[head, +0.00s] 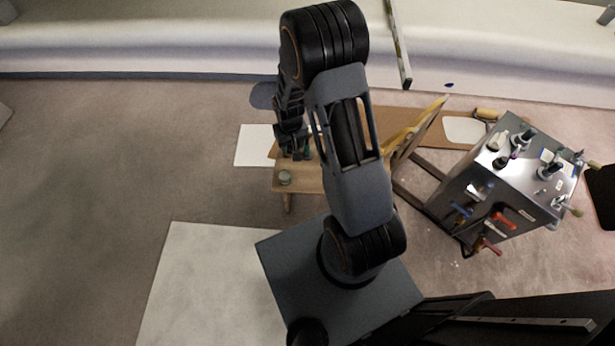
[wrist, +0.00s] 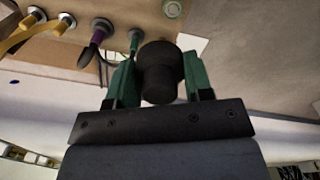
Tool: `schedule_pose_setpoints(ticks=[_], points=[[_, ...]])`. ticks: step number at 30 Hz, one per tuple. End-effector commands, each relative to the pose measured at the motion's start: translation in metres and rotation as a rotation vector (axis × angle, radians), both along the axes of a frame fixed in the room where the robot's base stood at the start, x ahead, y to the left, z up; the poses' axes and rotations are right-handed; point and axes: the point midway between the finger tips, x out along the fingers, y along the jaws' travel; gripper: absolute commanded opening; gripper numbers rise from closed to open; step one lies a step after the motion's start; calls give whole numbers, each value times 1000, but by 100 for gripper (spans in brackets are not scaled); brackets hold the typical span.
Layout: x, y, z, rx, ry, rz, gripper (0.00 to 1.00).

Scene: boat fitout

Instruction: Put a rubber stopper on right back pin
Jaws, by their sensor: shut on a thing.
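In the wrist view, my gripper (wrist: 160,84) is shut on a black rubber stopper (wrist: 161,62), held between its two green fingers. The stopper has a wide round part and a narrower part towards the camera. In the head view, my gripper (head: 294,148) is above the far edge of a small wooden stool (head: 305,183); the stopper is not clear there. A metal box (head: 475,190) stands at the right, well apart from my gripper. Several dark upright fittings (head: 524,137) stand on its top. I cannot tell which is the right back pin.
A pale green round item (head: 285,178) sits on the stool, also in the wrist view (wrist: 172,9). Purple-handled (wrist: 98,34) and yellow-handled (wrist: 22,36) tools show there. Red handles (head: 503,220) stick out of the box's front. Open floor (head: 95,165) lies left.

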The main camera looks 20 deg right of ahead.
Motion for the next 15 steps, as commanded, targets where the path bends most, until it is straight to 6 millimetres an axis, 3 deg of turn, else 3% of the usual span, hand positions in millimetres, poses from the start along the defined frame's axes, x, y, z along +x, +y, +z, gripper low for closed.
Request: schedule_pose_setpoints(ticks=[1, 3, 15], points=[[-4, -6, -30, 0, 4, -16, 24], [-12, -14, -52, 1, 10, -39, 24], [-68, -47, -165, 4, 28, -120, 24]])
